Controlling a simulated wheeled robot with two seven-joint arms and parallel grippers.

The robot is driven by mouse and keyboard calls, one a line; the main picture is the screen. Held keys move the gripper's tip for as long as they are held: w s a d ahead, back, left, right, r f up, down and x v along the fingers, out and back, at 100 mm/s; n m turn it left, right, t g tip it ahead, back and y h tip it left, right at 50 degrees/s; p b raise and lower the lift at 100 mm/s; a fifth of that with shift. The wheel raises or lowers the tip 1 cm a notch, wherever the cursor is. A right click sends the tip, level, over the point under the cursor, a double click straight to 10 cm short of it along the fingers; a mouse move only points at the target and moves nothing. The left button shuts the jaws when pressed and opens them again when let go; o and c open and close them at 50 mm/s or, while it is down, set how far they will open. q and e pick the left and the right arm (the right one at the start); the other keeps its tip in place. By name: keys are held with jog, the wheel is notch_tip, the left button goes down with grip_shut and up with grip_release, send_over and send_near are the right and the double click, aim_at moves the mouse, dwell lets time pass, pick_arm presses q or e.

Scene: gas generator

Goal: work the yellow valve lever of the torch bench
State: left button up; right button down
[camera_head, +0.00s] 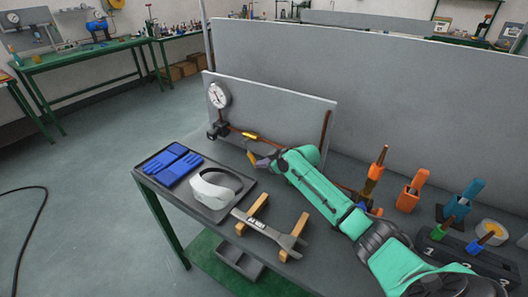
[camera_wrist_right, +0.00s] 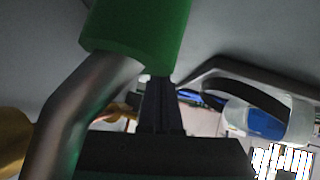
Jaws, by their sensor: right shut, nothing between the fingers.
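The torch bench's upright grey panel (camera_head: 275,115) carries a round white gauge (camera_head: 219,95) at its left. A small yellow part (camera_head: 249,136), which looks like the valve lever, sits on the pipe to the right of the gauge. My right gripper (camera_head: 262,160) is just below and in front of it, small in the head view. In the right wrist view its dark fingers (camera_wrist_right: 160,105) are shut with nothing between them. A green cylinder (camera_wrist_right: 138,25) and a bent grey metal rod (camera_wrist_right: 75,105) are close to the fingers; contact cannot be told. My left gripper is out of view.
On the bench are blue gloves (camera_head: 172,166), a white visor (camera_head: 215,188) in a dark tray, and a wrench (camera_head: 268,229) across wooden blocks. Orange and blue-handled tools (camera_head: 412,190) stand at the right. A long grey partition (camera_head: 400,90) rises behind.

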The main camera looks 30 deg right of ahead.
jog(key=shift+w+a+f, duration=0.15)
jog(key=shift+w+f, duration=0.1)
jog(key=shift+f, duration=0.15)
dwell(0.4)
